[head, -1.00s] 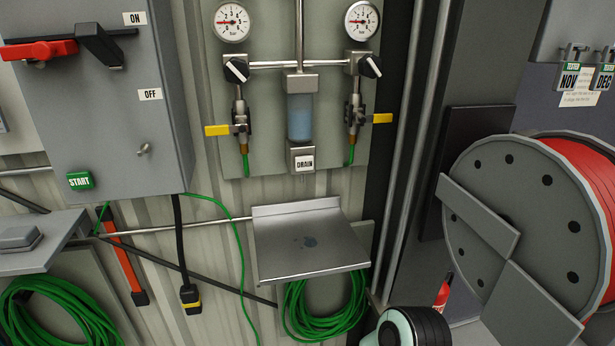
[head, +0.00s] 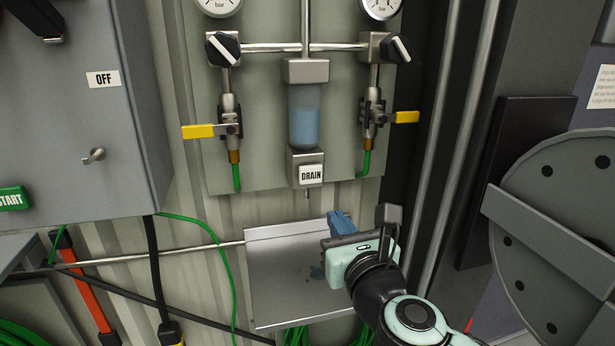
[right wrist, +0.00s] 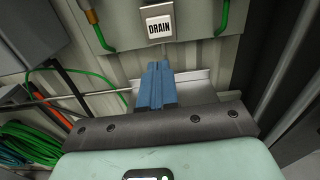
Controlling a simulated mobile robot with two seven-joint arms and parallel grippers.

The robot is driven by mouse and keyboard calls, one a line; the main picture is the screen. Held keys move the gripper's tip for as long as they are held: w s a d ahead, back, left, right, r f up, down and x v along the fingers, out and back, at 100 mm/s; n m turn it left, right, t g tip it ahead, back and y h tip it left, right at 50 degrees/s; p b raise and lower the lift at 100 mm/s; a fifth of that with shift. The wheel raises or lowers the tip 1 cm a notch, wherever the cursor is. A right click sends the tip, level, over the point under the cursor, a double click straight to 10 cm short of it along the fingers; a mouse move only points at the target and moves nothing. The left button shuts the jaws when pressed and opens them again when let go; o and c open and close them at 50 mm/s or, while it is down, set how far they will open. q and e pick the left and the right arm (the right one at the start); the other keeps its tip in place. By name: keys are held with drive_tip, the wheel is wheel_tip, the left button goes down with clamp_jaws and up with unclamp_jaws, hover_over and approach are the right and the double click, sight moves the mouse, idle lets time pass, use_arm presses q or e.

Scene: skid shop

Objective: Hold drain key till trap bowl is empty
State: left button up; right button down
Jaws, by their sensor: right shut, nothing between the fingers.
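The clear trap bowl (head: 305,118) hangs between the two gauge lines, with blue liquid in roughly its lower two thirds. Below it is the drain block with the white DRAIN key (head: 311,175), which also shows at the top of the right wrist view (right wrist: 159,26). My right gripper (head: 337,217) is below and a little right of the key, over the metal tray. Its blue fingers are shut and empty, pointing up toward the key in the right wrist view (right wrist: 157,66), apart from it. My left gripper is in neither view.
The metal tray (head: 270,270) under the drain has dark wet spots. Yellow-handled valves stand left (head: 198,131) and right (head: 405,117) of the bowl. A grey cabinet (head: 95,150) is at left; a hose reel (head: 570,180) is at right.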

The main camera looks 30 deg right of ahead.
sight(312, 176)
drive_tip(key=shift+s+r, duration=0.2)
drive_tip(key=shift+r, duration=0.15)
drive_tip(key=shift+s, duration=0.15)
drive_tip(key=p+x, duration=0.1)
drive_tip(key=x, duration=1.3)
drive_tip(key=shift+d+p, duration=0.1)
drive_tip(key=shift+p, duration=0.2)
